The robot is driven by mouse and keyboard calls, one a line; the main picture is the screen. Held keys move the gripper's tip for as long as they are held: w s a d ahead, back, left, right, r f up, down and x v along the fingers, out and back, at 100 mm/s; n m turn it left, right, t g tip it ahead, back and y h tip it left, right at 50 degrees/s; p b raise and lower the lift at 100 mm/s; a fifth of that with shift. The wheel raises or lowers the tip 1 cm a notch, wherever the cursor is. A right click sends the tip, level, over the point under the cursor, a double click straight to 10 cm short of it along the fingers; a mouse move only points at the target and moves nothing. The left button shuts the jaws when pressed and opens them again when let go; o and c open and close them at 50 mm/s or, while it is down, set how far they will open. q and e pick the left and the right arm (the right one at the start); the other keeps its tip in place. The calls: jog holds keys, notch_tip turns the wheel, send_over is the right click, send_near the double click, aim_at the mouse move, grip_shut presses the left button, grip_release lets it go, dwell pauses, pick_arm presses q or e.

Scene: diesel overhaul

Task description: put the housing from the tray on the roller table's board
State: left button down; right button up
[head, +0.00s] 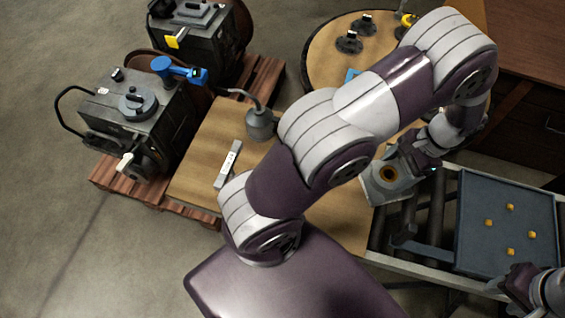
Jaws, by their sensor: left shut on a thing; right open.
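The housing (378,190) is a grey block with a dark round opening ringed in yellow. My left gripper (405,168) is shut on it, at the board's right edge beside the rollers. I cannot tell whether the housing touches the surface below. The tan board (340,222) is partly hidden by my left arm. The blue-grey tray (480,195) lies on the roller table (435,265) at the right, with several small yellow blocks on it and no housing. My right gripper (515,290) is open at the lower right, near the tray's front edge; its fingers are only partly clear.
A light grey bar (228,164) and a grey lamp-like tool (260,124) are on the board's left part. Two dark engines (140,110) stand on pallets at the left. A round table (325,65) with dark parts is behind. A brown cabinet (530,125) stands at the right.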

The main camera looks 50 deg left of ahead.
aim_at(385, 179)
pick_arm(q)
jog(key=shift+s+d+r+m+t+y, duration=0.1)
jog(key=shift+d+r+m+t+y, duration=0.35)
jog(key=shift+m, duration=0.65)
jog(key=shift+d+r+m, duration=0.25)
jog(key=shift+d+m, duration=0.15)
jog(key=shift+m, duration=0.4)
jog(key=shift+w+d+r+m+t+y, duration=0.15)
jog(key=shift+w+m+t+y, duration=0.1)
jog(key=shift+m, duration=0.3)
jog(key=shift+w+d+r+m+t+y, duration=0.1)
jog(key=shift+w+d+m+y, duration=0.1)
jog(key=shift+m, duration=0.35)
jog(key=shift+s, duration=0.2)
